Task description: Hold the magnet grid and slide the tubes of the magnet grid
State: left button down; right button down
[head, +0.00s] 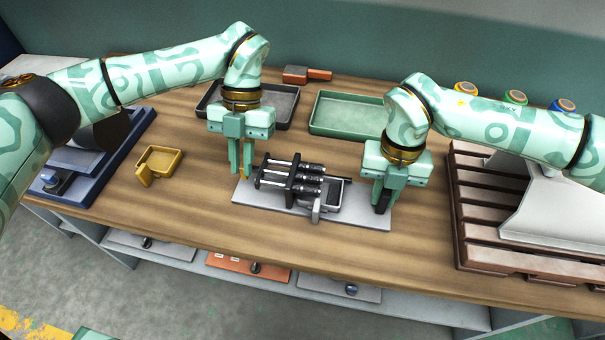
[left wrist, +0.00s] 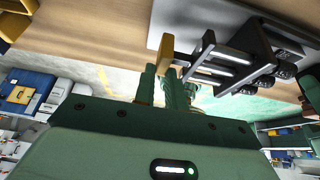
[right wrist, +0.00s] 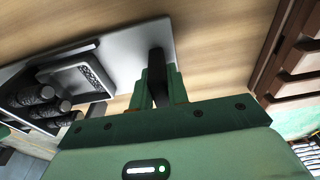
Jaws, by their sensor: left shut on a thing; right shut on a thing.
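The magnet grid (head: 290,185) is a black upright frame with several parallel dark tubes (head: 312,169), standing on a pale grey base plate (head: 345,213) on the bench. Thin rods reach left from the frame. My left gripper (head: 241,174) points down at the plate's left end, shut on a gold post (left wrist: 166,50), beside the rod ends and apart from the tubes. My right gripper (head: 382,205) points down at the plate's right end, shut on a black post (right wrist: 156,75). The fingers partly hide both posts. The tubes also show in the right wrist view (right wrist: 35,95).
A yellow open box (head: 160,160) lies left of the plate. A black tray (head: 280,112) and a green tray (head: 345,115) stand behind. A brown slatted pallet (head: 475,225) bearing a grey machine is at right. Bare wood lies in front of the plate.

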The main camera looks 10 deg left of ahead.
pick_arm(q)
jog(key=shift+a, duration=2.2)
jog(key=c, duration=1.4)
grip_release()
jog(key=shift+o, duration=0.2)
jog(key=v, duration=0.8)
jog(key=o, duration=0.6)
jog(key=shift+c, duration=0.2)
